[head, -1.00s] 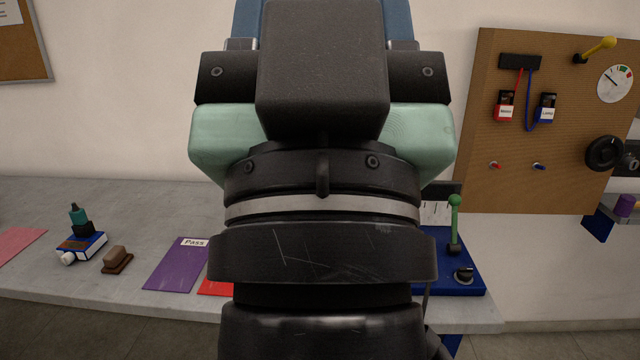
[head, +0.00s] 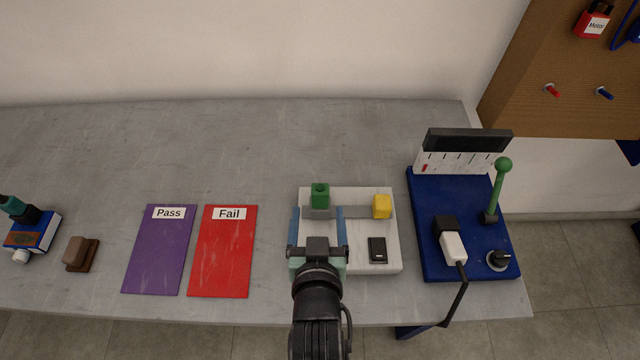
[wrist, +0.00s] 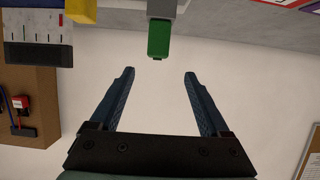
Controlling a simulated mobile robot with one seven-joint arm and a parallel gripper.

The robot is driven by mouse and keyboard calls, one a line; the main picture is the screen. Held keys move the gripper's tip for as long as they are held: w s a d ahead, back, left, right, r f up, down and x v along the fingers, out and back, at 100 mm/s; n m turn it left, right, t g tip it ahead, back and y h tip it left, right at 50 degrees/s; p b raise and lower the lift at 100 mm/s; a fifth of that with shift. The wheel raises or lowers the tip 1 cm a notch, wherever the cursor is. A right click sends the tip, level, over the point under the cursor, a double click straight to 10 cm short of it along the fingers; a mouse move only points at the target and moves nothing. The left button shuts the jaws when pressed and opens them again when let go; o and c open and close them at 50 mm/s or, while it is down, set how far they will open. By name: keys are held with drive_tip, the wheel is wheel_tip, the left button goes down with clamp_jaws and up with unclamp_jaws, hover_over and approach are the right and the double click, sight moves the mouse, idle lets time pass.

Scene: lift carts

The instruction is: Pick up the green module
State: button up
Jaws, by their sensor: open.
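The green module (head: 320,195) is a small upright block with a dark spot on top. It stands at the back left of a white board (head: 361,261) on the bench, at the left end of a grey strip. My gripper (head: 318,211) is open and empty, its two blue fingers spread over the left part of the board. In the wrist view the green module (wrist: 159,40) lies beyond the fingertips, roughly centred on the gap (wrist: 160,73). The fingers do not touch it there.
A yellow block (head: 382,206) and a black switch (head: 377,250) are on the same board. A blue test unit (head: 460,190) with a green-knobbed lever stands at right. A purple Pass sheet (head: 160,255) and red Fail sheet (head: 222,260) lie left. The bench behind is clear.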

sight(319, 195)
drive_tip(key=x, duration=0.5)
drive_tip(key=p+x, duration=0.1)
drive_tip(key=x, duration=0.1)
drive_tip(key=shift+f, duration=0.4)
drive_tip(key=shift+d+p+x, duration=0.2)
drive_tip(key=shift+p+x, duration=0.5)
drive_tip(key=shift+x, duration=2)
drive_tip(key=shift+s+f, duration=0.1)
drive_tip(key=shift+f, duration=0.05)
clamp_jaws()
